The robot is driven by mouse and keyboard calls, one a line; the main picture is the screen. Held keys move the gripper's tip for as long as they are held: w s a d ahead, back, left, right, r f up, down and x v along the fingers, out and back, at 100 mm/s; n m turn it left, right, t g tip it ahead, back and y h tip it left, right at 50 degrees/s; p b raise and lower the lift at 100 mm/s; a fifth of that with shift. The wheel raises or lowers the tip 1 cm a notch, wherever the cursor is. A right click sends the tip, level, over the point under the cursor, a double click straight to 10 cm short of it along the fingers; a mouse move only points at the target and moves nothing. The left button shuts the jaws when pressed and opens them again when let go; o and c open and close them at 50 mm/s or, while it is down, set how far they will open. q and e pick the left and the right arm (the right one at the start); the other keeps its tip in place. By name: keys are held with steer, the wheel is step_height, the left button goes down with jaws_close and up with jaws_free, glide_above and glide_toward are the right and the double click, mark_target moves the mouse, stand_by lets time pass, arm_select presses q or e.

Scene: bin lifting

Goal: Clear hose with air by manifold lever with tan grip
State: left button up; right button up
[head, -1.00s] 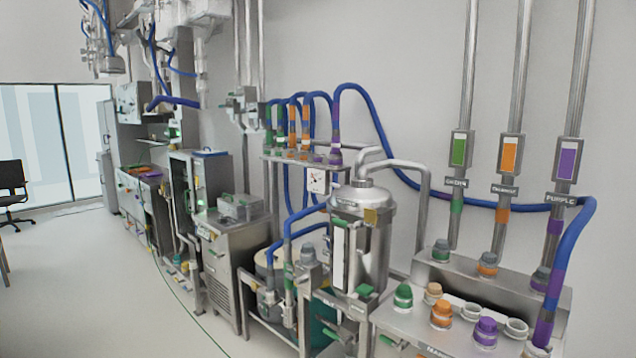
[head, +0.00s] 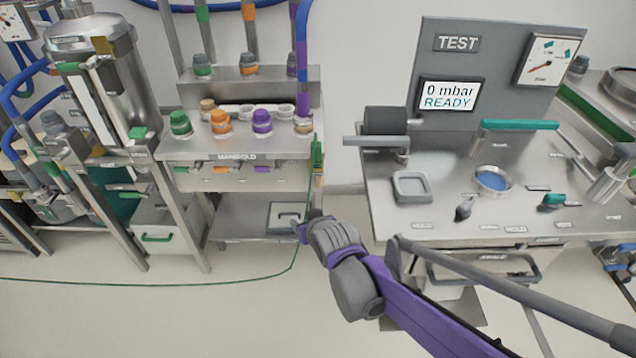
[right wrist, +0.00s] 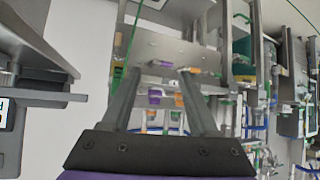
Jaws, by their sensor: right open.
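The manifold (head: 237,157) is a steel bench at left centre in the head view. Its front panel carries small levers with green, orange and purple grips; the purple grip (head: 262,170) is toward the right. My right gripper (head: 301,229) is below and in front of the bench's right end. In the right wrist view its fingers (right wrist: 160,73) are spread and empty, with the lever panel beyond. My left gripper is out of view.
A test bench (head: 420,205) with a "0 mbar READY" display (head: 450,95) stands to the right. A thin green line (head: 150,285) crosses the floor. A steel tank (head: 95,75) is at left. The front-left floor is otherwise clear.

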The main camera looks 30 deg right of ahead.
steer(key=w+d+f+m+t+h+b, duration=0.1)
steer(key=w+d+f+t+b, duration=0.1)
steer(key=w+d+f, duration=0.3)
steer(key=w+d+f+t+h+b, duration=0.1)
steer(key=w+d+b, duration=0.1)
steer(key=w, duration=0.5)
steer(key=t+h+b, duration=0.2)
steer(key=t+b, duration=0.2)
steer(key=b, duration=0.1)
glide_toward(320, 177)
steer(key=shift+m, duration=0.4)
steer(key=x, duration=1.1)
steer(key=shift+d+f, duration=0.1)
jaws_close()
